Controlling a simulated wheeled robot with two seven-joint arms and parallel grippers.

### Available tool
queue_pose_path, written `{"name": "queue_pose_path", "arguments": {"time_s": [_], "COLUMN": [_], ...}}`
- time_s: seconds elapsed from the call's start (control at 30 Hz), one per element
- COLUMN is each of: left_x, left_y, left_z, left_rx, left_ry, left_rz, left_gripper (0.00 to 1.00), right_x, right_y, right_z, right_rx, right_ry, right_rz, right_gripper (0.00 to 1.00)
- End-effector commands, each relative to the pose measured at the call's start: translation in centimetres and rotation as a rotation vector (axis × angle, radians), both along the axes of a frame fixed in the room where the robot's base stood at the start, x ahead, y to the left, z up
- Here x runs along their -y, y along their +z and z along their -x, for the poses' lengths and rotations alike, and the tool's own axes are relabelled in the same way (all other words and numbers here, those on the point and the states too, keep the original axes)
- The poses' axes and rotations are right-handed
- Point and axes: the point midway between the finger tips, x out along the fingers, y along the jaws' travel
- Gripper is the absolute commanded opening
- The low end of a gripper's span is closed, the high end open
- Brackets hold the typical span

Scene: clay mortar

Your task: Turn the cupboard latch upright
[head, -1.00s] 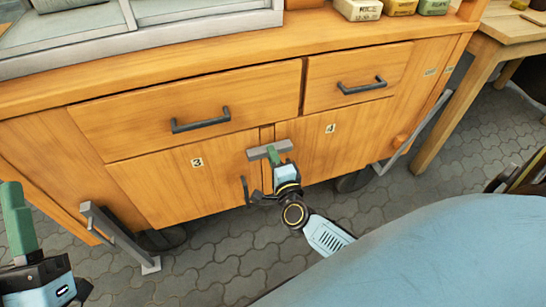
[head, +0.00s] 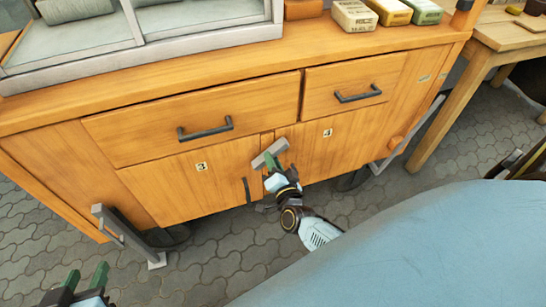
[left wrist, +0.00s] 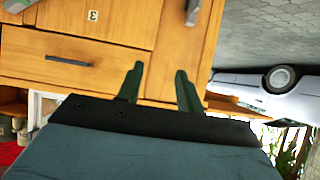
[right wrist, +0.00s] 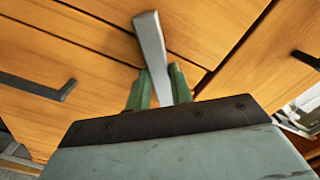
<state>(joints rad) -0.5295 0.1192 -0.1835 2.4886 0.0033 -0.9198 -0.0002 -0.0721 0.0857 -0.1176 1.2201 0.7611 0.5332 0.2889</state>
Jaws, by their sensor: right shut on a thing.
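The grey bar latch (head: 262,158) sits at the seam between the two cupboard doors, below the drawers. It lies on a slant in the head view, its right end higher than its left. My right gripper (head: 272,161) is shut on the latch. In the right wrist view the grey latch (right wrist: 150,40) stands between the green fingers (right wrist: 160,85); part of it is hidden by them. My left gripper (head: 87,277) is low at the left, away from the cupboard latch. Its two green fingers (left wrist: 159,85) are apart with nothing between them.
Door 3 (head: 180,185) and door 4 (head: 330,145) have dark handles; one handle (head: 247,190) is just left of my right gripper. Drawers with handles are above. A grey metal bracket (head: 125,235) juts out at the lower left. Paved floor lies in front.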

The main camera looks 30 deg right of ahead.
Motion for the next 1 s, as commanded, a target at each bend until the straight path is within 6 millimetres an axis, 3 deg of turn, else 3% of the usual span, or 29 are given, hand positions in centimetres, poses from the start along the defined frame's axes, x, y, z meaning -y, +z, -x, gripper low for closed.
{"name": "queue_pose_path", "arguments": {"time_s": [0.3,0.6,1.0], "left_x": [-2.8,-4.7,-5.1], "left_y": [-4.5,-6.2,-8.6], "left_z": [5.9,11.1,10.1], "left_rx": [-0.425,-0.713,-0.714], "left_ry": [0.039,0.067,0.068], "left_rz": [-0.104,-0.167,-0.181], "left_gripper": [0.36,0.36,0.36], "right_x": [-0.1,-0.1,-0.1], "right_y": [0.1,0.1,0.0], "right_z": [0.0,0.0,0.0], "right_rx": [-0.072,-0.137,-0.195], "right_ry": [0.0,0.001,0.001], "right_rz": [0.292,0.56,0.809], "right_gripper": [0.0,0.0,0.0]}}
